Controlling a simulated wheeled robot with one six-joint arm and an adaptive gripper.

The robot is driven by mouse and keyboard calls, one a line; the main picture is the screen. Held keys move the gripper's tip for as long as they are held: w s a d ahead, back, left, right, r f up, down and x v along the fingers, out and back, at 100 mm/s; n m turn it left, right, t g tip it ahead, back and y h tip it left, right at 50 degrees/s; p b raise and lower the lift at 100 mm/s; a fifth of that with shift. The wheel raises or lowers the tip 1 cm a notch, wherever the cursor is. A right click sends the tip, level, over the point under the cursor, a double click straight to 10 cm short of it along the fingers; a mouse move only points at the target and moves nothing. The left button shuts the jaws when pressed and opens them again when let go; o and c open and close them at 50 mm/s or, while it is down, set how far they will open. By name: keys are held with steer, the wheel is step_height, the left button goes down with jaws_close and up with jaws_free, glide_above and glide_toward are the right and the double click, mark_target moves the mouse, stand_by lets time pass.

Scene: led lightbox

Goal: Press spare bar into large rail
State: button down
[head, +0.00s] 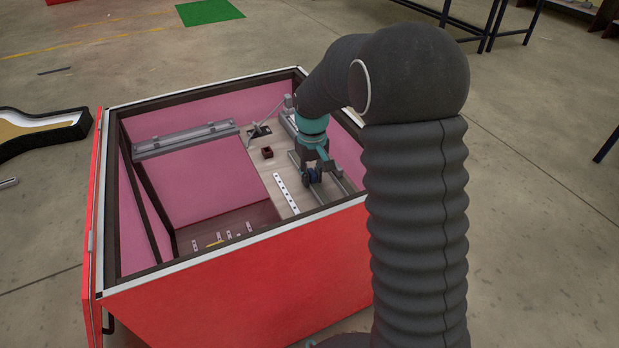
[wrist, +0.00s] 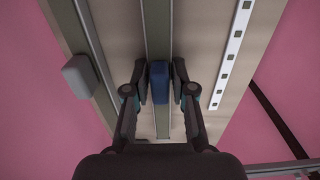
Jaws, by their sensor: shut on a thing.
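My gripper (head: 312,174) points down over the pale panel inside the red box. In the wrist view my gripper (wrist: 159,84) is shut on a small blue block (wrist: 158,72), with one finger on each side. The block lies over a long narrow grey-green bar (wrist: 158,28) that runs along the panel and passes under the fingers. I cannot tell whether block and bar are joined, or whether the bar is seated. A second long metal rail (wrist: 88,40) runs on the left in the wrist view. Which one is the large rail is not clear.
A white strip with dark squares (wrist: 232,52) lies right of the bar, also in the head view (head: 286,193). A grey block (wrist: 80,76) sits by the left rail. A dark red cube (head: 267,153) stands on the panel. The red box's walls (head: 240,265) surround the work area.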

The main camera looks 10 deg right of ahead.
mark_target(312, 171)
steer(key=shift+r+p, duration=0.75)
steer(key=shift+r, duration=0.25)
steer(key=c, duration=1.8)
jaws_free()
steer(key=shift+c, duration=0.2)
jaws_close()
steer(key=shift+r, duration=0.15)
steer(key=shift+r+p, duration=1.5)
steer(key=shift+r, duration=0.35)
steer(key=shift+r, duration=0.1)
